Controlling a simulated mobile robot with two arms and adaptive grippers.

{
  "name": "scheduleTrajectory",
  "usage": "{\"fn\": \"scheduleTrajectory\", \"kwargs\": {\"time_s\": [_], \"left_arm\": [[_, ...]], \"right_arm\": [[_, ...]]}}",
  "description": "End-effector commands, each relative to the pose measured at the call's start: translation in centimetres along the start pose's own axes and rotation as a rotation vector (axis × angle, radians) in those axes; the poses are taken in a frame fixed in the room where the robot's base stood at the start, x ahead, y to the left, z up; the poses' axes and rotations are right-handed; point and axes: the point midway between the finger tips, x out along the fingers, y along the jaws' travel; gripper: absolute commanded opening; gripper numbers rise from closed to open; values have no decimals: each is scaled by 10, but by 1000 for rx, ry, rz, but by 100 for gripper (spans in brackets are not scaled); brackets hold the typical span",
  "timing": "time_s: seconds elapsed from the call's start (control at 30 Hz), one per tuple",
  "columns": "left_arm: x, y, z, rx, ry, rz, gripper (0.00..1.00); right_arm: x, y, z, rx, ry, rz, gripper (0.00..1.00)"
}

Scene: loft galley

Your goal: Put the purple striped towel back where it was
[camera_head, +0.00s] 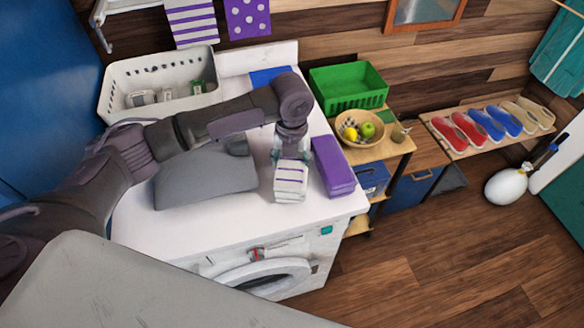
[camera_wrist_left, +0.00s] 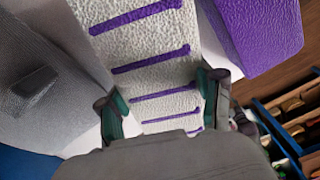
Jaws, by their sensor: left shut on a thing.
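The folded white towel with purple stripes (camera_head: 290,183) is at the front of the white washing machine's top (camera_head: 240,215). My left gripper (camera_head: 291,155) comes down on it from above and is shut on it. In the left wrist view the towel (camera_wrist_left: 150,60) lies between the two fingers of the gripper (camera_wrist_left: 160,108). I cannot tell whether its underside touches the top. A plain purple folded block (camera_head: 333,167) stands close on its right, apart from it. A white cloth with purple stripes (camera_head: 191,20) also hangs at the back wall. My right gripper is not in view.
A grey object (camera_head: 205,180) lies left of the towel. A white basket (camera_head: 160,80) stands behind, with a blue item (camera_head: 268,76) nearby. A purple dotted cloth (camera_head: 247,18) hangs on the wall. A shelf at right holds a green crate (camera_head: 347,88) and fruit bowl (camera_head: 360,128).

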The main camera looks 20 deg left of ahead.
Motion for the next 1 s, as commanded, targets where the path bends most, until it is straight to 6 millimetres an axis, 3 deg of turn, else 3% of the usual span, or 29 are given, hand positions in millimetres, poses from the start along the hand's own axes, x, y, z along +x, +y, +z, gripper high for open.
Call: {"fn": "scheduleTrajectory", "kwargs": {"time_s": [0.13,0.37,0.63,0.67,0.77,1.0], "left_arm": [[15,0,-1,-1,4,1,38],[36,0,0,1,0,-1,38],[40,0,0,0,0,0,38],[39,0,0,0,0,1,71],[39,0,-1,0,0,1,88],[39,0,-1,0,0,1,91]], "right_arm": [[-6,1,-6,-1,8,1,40],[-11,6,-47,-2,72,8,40],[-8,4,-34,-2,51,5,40],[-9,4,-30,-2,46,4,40],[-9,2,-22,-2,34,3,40],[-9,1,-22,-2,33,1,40]]}}
